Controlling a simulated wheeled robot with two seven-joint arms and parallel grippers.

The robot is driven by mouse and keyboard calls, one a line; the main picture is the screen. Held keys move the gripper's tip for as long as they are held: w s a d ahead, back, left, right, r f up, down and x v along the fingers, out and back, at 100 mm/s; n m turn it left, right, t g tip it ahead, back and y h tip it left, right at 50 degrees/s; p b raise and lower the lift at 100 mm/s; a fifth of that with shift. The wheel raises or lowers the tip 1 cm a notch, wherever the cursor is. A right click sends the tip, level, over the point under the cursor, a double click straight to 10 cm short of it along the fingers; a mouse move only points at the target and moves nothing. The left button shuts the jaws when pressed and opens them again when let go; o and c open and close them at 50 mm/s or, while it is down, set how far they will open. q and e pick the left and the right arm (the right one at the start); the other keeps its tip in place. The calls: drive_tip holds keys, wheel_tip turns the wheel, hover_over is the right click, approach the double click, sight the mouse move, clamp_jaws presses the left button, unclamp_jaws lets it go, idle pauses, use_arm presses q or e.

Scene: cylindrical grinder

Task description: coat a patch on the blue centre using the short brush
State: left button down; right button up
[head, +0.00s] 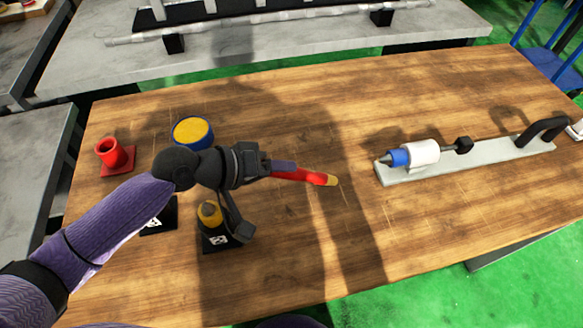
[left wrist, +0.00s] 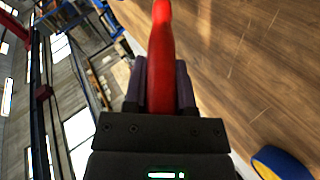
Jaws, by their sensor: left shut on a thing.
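My left gripper (head: 282,168) is shut on a red brush (head: 308,176) with a yellowish tip, held above the middle of the table and pointing right. The left wrist view shows the red handle (left wrist: 163,60) between the gripper's fingers (left wrist: 160,88). The blue centre (head: 398,158) is at the left end of a grey fixture on the right side of the table, beside a white cylinder (head: 425,151). The brush tip is left of it and apart from it. A blue pot (head: 193,144) with a yellow top stands behind my left wrist. My right gripper is out of view.
The fixture's grey base (head: 470,165) carries a black curved handle (head: 543,131). A red holder (head: 114,157) stands at the table's left. Black tagged stands (head: 219,241) sit near my left arm, one bearing a yellow piece (head: 209,213). The wooden table between brush and fixture is clear.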

use_arm(q)
drive_tip(key=shift+w+d+r+p, duration=0.1)
drive_tip(key=shift+w+d+p, duration=0.15)
drive_tip(key=shift+d, duration=0.3)
drive_tip(key=shift+w+d+r+p, duration=0.1)
drive_tip(key=shift+w+d, duration=0.25)
drive_tip(key=shift+d, duration=0.2)
drive_tip(key=shift+w+d+f, duration=0.1)
drive_tip(key=shift+w+d, duration=0.3)
drive_tip(key=shift+d, duration=0.3)
drive_tip(key=shift+w+d, duration=0.35)
drive_tip(key=shift+d, duration=0.35)
drive_tip(key=shift+w+d+f, duration=0.1)
drive_tip(key=shift+w+d, duration=0.3)
drive_tip(key=shift+d, duration=0.3)
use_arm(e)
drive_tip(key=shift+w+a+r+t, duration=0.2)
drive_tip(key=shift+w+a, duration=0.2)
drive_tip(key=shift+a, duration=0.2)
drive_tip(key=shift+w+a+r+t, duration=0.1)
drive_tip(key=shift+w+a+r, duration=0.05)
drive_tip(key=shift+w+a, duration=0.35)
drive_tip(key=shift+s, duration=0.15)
